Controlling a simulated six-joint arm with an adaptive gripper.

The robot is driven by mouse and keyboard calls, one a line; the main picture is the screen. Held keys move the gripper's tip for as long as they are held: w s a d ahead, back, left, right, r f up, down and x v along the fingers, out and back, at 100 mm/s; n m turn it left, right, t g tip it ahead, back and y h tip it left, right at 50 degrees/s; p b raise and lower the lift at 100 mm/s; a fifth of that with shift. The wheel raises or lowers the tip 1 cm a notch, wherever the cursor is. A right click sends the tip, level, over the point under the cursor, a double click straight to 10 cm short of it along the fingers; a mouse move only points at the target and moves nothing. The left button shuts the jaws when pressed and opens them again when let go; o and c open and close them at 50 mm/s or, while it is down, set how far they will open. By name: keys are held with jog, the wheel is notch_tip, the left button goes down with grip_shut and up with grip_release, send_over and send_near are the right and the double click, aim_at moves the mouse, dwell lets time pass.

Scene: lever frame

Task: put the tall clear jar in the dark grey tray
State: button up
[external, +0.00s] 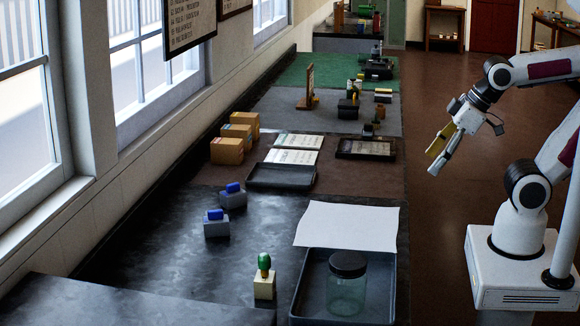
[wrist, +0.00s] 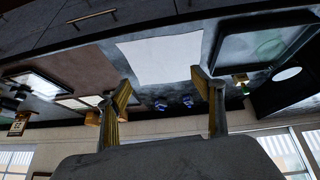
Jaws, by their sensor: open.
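The tall clear jar (external: 346,294) with a black lid stands upright inside a large dark grey tray (external: 300,296) at the front of the bench in the external view. The tray also shows at the upper right of the wrist view (wrist: 226,58), with a faint green round shape in it. A smaller dark, empty tray (external: 281,177) lies farther back. My gripper (external: 436,162) is open and empty, raised in the air right of the bench, away from the jar. Its two fingers (wrist: 161,80) stand apart in the wrist view.
A white sheet (external: 347,226) lies just behind the large tray. A green-topped figure on a cream block (external: 264,278) stands left of it. Two grey blocks with blue tops (external: 216,227) and several cardboard boxes (external: 227,151) are near the wall. The dark bench front-left of centre is clear.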

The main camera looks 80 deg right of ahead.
jog(key=shift+s+a+g+y, duration=0.15)
jog(key=shift+s+a, duration=0.15)
jog(key=shift+s, duration=0.45)
jog(key=shift+s+a+g+y, duration=0.15)
jog(key=shift+s+a, duration=0.15)
jog(key=shift+s, duration=0.45)
